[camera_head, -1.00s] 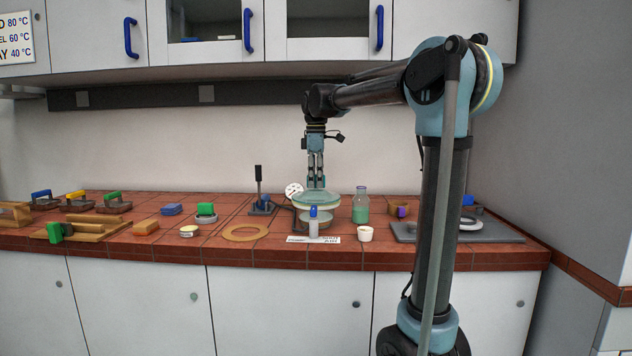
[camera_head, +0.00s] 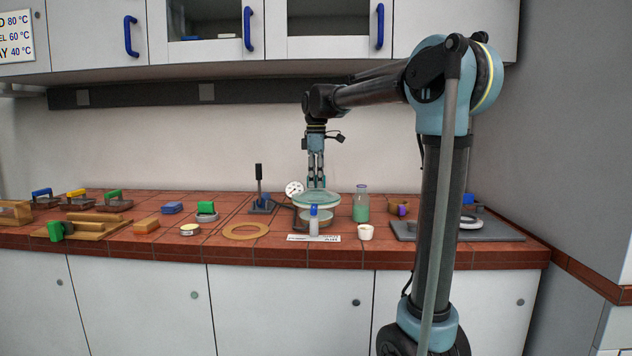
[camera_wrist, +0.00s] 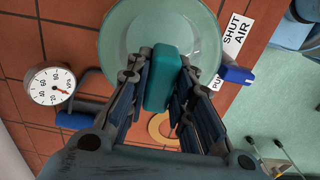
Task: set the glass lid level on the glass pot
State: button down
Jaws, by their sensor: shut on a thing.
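The glass lid (camera_head: 317,198) is a pale green disc, which also shows in the wrist view (camera_wrist: 120,45). My gripper (camera_head: 316,184) is above it, and in the wrist view its fingers are shut on the lid's teal knob (camera_wrist: 162,80). The lid looks about level. I cannot tell whether it touches the pot rim or is slightly above it.
A bottle of green liquid (camera_head: 361,204) is at the right. A round gauge (camera_wrist: 50,86) is close by. A tan ring (camera_head: 246,231) lies at the left on the tiled bench.

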jog(key=c, duration=1.3)
grip_release()
notch_tip(320, 180, up, 12)
